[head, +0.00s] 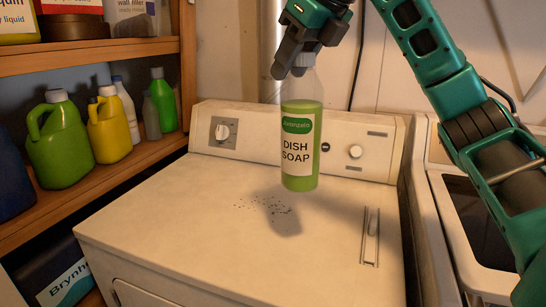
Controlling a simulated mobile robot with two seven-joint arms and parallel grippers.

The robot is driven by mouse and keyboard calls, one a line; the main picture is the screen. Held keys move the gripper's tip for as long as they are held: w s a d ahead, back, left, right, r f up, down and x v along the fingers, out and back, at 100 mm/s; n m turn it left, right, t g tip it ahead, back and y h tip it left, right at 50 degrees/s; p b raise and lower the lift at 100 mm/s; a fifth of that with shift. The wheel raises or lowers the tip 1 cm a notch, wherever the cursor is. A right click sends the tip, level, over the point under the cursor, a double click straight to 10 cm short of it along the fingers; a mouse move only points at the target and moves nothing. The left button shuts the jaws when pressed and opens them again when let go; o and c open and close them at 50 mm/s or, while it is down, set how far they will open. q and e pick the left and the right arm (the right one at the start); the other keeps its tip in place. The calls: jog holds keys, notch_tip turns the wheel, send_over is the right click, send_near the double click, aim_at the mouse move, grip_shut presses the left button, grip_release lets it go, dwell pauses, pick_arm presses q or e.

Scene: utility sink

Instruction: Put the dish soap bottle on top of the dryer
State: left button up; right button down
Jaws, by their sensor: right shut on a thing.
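The dish soap bottle (300,150) is clear, with green liquid and a white label reading "DISH SOAP". It hangs upright above the white dryer (170,230), towards the back, and its shadow falls on the dryer top below and left of it. My right gripper (298,66) is shut on the neck and cap of the bottle, which it partly hides. The bottle's base looks clear of the dryer top. My left gripper is not in view.
The dryer's control panel (265,143) with knobs rises behind the bottle. Dark specks (265,205) lie on the dryer top. A wooden shelf (150,150) with several bottles stands left. Another white appliance (450,185) stands right. The front of the dryer top is bare.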

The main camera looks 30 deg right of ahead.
aim_at(290, 148)
notch_tip(290, 148, down, 10)
jog(key=shift+f+b, duration=0.1)
jog(key=shift+b, duration=0.85)
jog(key=shift+f, duration=0.75)
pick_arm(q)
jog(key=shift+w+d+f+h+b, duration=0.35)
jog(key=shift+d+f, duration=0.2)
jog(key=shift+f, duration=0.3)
pick_arm(e)
jog(key=shift+f, duration=1.55)
jog(key=shift+f, duration=0.15)
jog(key=c, duration=0.7)
grip_release()
jog(key=shift+o, duration=0.2)
